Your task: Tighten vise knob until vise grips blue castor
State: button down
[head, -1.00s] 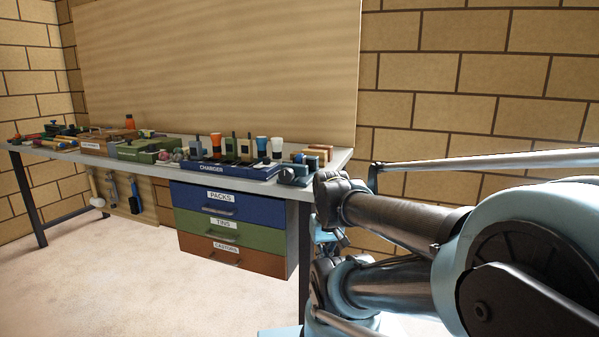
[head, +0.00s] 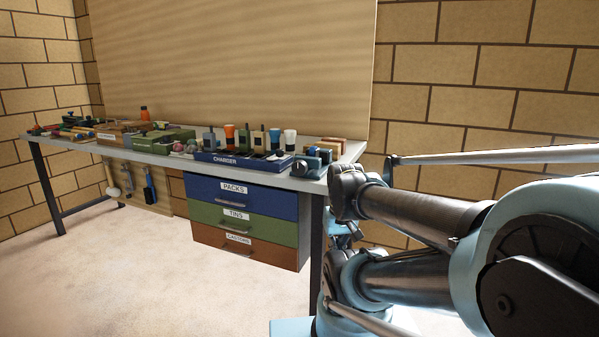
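A small blue-grey device, which looks like the vise (head: 311,164), sits on the right end of the workbench (head: 340,160), near its front edge. A dark round part on its front side may be the knob. It is too small in the head view to tell whether a blue castor is in its jaws or how far they are closed. My arm fills the right side of the view, folded beside the bench's right end. I cannot make out my gripper or its fingers.
A blue charger tray (head: 240,165) with several upright packs stands left of the vise. Several boxes and tools lie further left. Under the bench are shut drawers labelled PACKS (head: 262,197), TINS (head: 260,220) and CASTORS (head: 265,252). The floor (head: 130,275) in front is clear.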

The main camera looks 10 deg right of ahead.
aim_at(300, 167)
jog(key=u, duration=1.1)
jog(key=k, duration=0.95)
jog(key=z, duration=1.4)
jog(key=i, duration=1)
jog(key=u, duration=0.05)
